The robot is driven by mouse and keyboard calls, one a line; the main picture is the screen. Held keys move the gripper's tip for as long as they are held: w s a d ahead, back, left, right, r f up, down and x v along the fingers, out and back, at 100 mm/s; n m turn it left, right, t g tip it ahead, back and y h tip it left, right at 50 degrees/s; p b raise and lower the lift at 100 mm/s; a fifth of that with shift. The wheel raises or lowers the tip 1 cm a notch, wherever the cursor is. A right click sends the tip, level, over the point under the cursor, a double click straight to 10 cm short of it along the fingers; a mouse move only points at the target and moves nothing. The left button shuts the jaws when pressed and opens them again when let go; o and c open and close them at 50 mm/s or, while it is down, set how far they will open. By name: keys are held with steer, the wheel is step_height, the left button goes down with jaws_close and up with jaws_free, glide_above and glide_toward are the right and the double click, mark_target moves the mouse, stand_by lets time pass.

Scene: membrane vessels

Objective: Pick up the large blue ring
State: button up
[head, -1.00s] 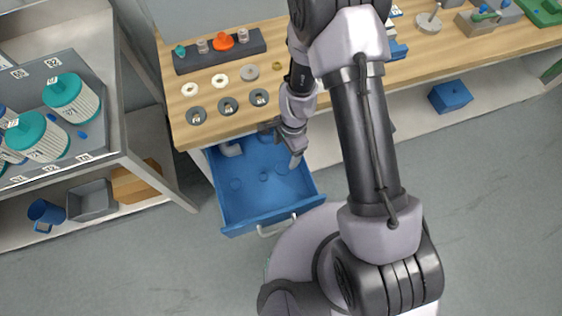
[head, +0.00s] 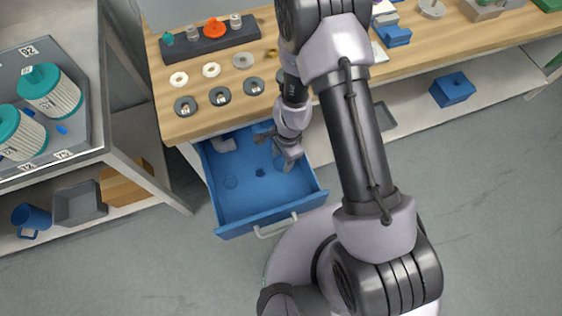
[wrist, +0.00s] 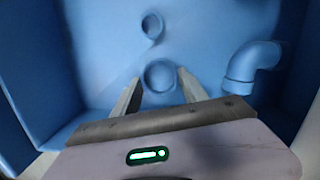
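The open blue drawer (head: 262,215) holds several blue parts. In the wrist view, a larger blue ring (wrist: 161,90) lies on the drawer floor between my gripper's two fingertips (wrist: 158,80). The fingers are apart with nothing clamped between them. Whether they reach down to the ring's height is unclear. A smaller blue ring (wrist: 152,26) lies beyond it. In the head view, my gripper (head: 277,152) is over the back right of the drawer.
Drawer walls enclose my gripper. The wooden bench (head: 205,128) above carries grey and white rings. A blue box (head: 452,90) sits on the shelf at right.

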steer(key=c, duration=0.3)
